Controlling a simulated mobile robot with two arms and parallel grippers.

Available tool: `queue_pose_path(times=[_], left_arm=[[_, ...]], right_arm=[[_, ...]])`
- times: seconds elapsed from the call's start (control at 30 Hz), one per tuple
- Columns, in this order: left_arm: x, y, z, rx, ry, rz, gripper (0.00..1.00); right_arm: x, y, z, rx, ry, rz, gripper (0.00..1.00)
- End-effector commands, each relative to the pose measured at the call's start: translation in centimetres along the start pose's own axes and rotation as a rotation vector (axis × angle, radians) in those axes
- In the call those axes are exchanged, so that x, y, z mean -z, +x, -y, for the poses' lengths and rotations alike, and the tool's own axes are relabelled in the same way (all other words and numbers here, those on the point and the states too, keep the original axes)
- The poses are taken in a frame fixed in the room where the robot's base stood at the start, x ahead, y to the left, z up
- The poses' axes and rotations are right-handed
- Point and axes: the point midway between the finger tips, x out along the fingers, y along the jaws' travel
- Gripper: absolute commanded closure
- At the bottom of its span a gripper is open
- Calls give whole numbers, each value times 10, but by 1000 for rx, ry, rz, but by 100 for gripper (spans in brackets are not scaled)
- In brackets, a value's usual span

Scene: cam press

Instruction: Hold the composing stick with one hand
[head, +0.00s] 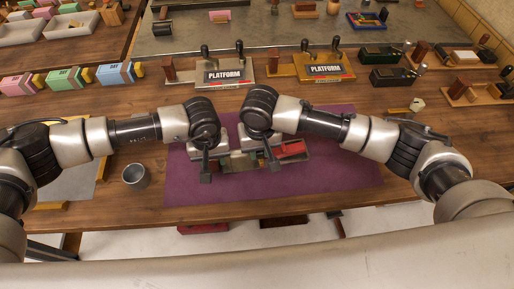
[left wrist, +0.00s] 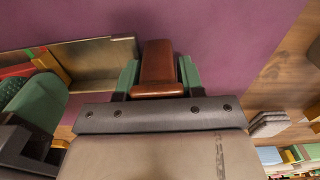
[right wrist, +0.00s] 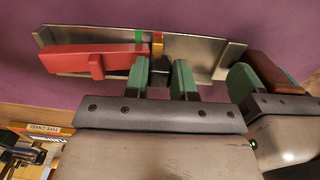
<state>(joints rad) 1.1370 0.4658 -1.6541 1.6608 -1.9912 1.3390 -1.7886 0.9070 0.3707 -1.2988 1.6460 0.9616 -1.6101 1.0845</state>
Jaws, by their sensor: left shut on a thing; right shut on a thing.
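The composing stick (right wrist: 205,62) is a long metal tray above the purple mat. A red sliding piece (right wrist: 95,58) lies in it, with small green and yellow pieces beside that. The red piece also shows in the head view (head: 292,148). My left gripper (left wrist: 160,78) is shut on a brown handle (left wrist: 159,62) at one end of the stick. My right gripper (right wrist: 161,78) is at the middle of the stick, its green fingers around a small dark grey piece that is mostly hidden. The grippers and arms cover much of the stick in the head view.
The purple mat (head: 345,185) is bare around the stick. A grey cup (head: 135,177) stands left of it. Two PLATFORM blocks (head: 224,75) (head: 325,70) stand behind. Coloured boxes (head: 68,77) are at the back left, and dark green tools (head: 385,55) at the back right.

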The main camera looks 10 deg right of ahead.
Motion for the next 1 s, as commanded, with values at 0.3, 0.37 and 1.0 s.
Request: queue_pose_path(times=[0.3, 0.37, 1.0], left_arm=[[0, 0, 1, 2, 0, 1, 100], [0, 0, 1, 2, 0, 1, 100], [0, 0, 1, 3, -1, 0, 100]], right_arm=[[1, -1, -2, -2, 2, -2, 64], [1, -1, -2, -2, 2, -2, 55], [2, -48, -1, 2, 1, -5, 49]])
